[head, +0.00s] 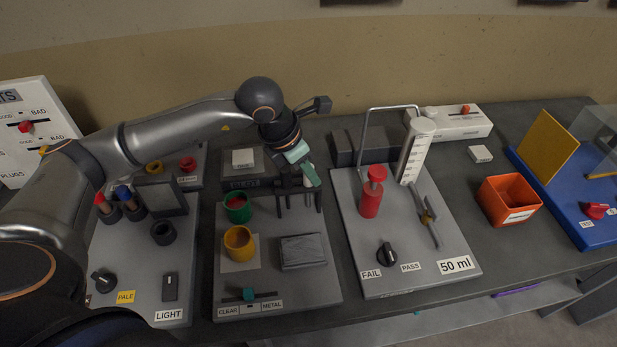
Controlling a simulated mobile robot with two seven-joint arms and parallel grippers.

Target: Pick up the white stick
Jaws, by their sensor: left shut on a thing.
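My left gripper (301,197) comes in from the left over the back right of the middle panel (320,283). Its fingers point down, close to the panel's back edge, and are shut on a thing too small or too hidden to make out. I cannot pick out the white stick with certainty in the head view; the gripper and its teal parts cover that spot. My right gripper is not in view.
Green (237,207) and yellow (239,243) cups stand left of the gripper, with a grey block (301,251) in front. To the right stand a red cylinder (371,197) and a white graduated cylinder (415,151). An orange bin (508,201) stands farther right.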

